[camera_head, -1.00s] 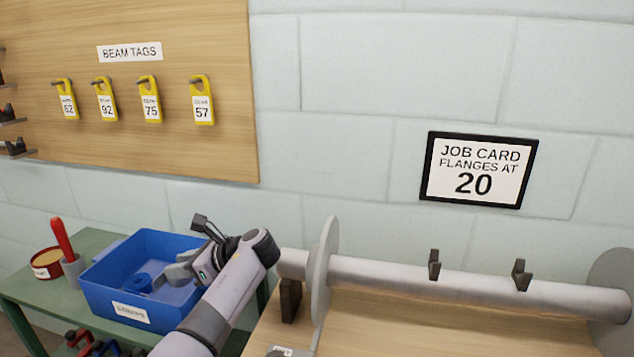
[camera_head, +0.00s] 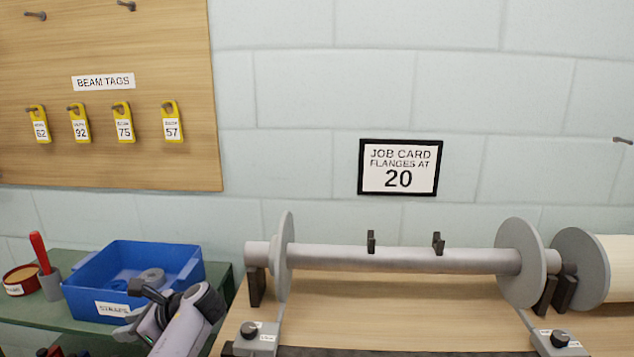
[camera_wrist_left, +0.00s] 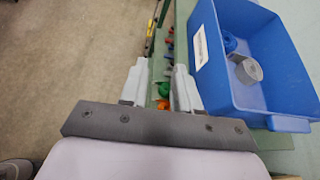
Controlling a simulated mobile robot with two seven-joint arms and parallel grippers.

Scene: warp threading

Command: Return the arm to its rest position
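My left gripper (camera_head: 128,318) is low in the head view, in front of the right part of the blue bin (camera_head: 84,302). The left wrist view shows its two fingers apart with nothing between them (camera_wrist_left: 161,82); the bin (camera_wrist_left: 222,82) is to their right. A grey roll (camera_head: 152,276) and a blue roll (camera_head: 119,284) lie in the bin. They also show in the wrist view, the grey roll (camera_wrist_left: 249,71) beside the blue one (camera_wrist_left: 229,42). My right arm and gripper are not in view.
A grey beam (camera_head: 400,258) with two flanges rests on supports over the wooden bench (camera_head: 400,312) at right. A red pot (camera_head: 20,280) and a grey cup with a red handle (camera_head: 50,284) stand left of the bin. Yellow tags (camera_head: 122,122) hang on the board.

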